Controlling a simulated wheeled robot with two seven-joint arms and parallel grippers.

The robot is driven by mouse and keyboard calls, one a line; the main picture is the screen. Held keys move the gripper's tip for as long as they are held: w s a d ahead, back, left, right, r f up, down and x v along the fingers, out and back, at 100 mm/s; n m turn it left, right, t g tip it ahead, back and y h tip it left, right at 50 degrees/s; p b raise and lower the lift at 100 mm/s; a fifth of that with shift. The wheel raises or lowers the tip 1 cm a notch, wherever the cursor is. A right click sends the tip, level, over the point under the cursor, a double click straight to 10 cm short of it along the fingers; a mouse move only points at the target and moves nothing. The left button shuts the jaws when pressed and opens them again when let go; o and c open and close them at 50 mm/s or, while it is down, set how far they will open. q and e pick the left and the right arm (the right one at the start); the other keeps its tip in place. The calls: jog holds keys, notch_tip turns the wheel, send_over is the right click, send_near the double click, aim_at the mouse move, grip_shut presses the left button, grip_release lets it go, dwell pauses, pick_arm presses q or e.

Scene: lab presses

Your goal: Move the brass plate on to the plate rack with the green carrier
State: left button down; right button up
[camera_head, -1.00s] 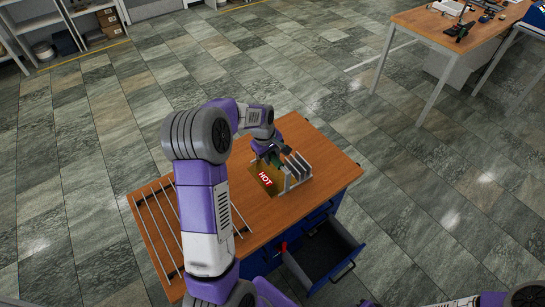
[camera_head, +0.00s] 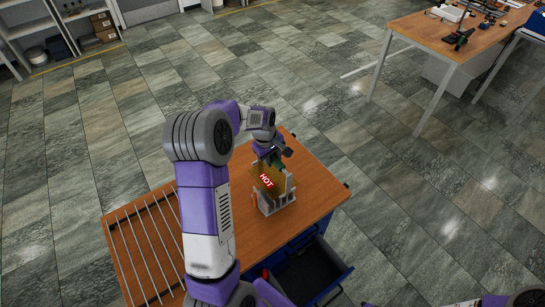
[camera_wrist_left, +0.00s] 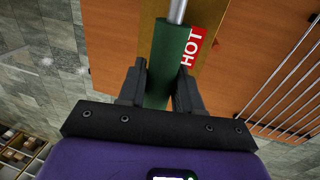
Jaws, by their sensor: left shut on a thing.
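The brass plate (camera_head: 268,178) with a red HOT label stands steeply tilted at a pale slotted rack (camera_head: 278,202) on the wooden table. In the left wrist view the plate (camera_wrist_left: 207,50) is partly hidden. The green carrier (camera_head: 276,160) is at the plate's upper edge. My left gripper (camera_head: 272,152) is shut on it from above; the wrist view shows the green carrier (camera_wrist_left: 160,65) between the fingers (camera_wrist_left: 159,85). Whether the plate touches the slotted rack is unclear. A flat rack of parallel metal rods (camera_head: 146,246) lies at the table's left. My right gripper is not visible.
The wooden table (camera_head: 312,185) has free room right of the slotted rack. A dark drawer (camera_head: 308,273) stands open below its front edge. My left arm hides part of the rod rack. Another workbench (camera_head: 425,40) stands far off at the upper right.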

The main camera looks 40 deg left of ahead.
aim_at(274, 175)
pick_arm(q)
jog(key=shift+w+r, duration=0.1)
jog(key=shift+r, duration=0.05)
jog(key=shift+f, duration=0.3)
jog(key=shift+w+f+b, duration=0.1)
jog(key=shift+f+b, duration=2.4)
jog(key=shift+f, duration=0.7)
jog(key=shift+d+f+b, duration=0.1)
jog(key=shift+f+b, duration=0.3)
jog(key=shift+f, duration=0.15)
jog(key=shift+s+f, duration=0.15)
jog(key=shift+s, duration=0.05)
jog(key=shift+r+p, duration=1.3)
jog(key=shift+r, duration=0.55)
jog(key=shift+w, duration=0.1)
